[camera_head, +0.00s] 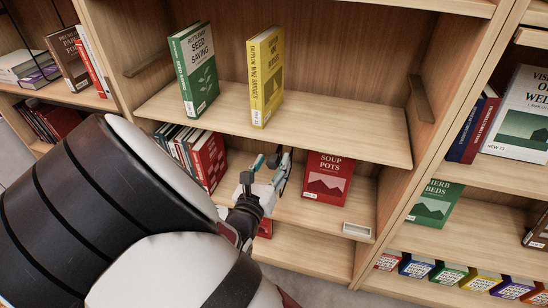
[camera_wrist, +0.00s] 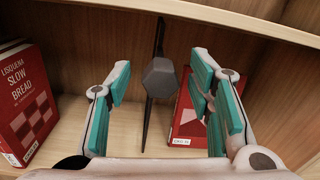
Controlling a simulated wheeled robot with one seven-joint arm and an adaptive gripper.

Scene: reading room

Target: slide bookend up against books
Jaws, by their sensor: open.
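In the wrist view a dark grey bookend (camera_wrist: 158,80) with a hexagonal head and a narrow upright part stands on the shelf. My gripper (camera_wrist: 160,105) is open, with a teal-padded finger on each side of the bookend and visible gaps to it. In the head view my gripper (camera_head: 268,178) reaches into the middle shelf and I cannot clearly make out the bookend behind it. A row of books stands left of it, ending in the red Slow Bread book (camera_head: 208,160), also in the wrist view (camera_wrist: 25,105). Bare shelf lies between that book and the bookend.
A red Soup Pots book (camera_head: 328,178) stands to the right on the same shelf, partly behind my right finger in the wrist view (camera_wrist: 187,122). The upper shelf (camera_head: 340,125) holds a green book (camera_head: 195,70) and a yellow book (camera_head: 266,78). A small label plate (camera_head: 357,230) is on the shelf edge.

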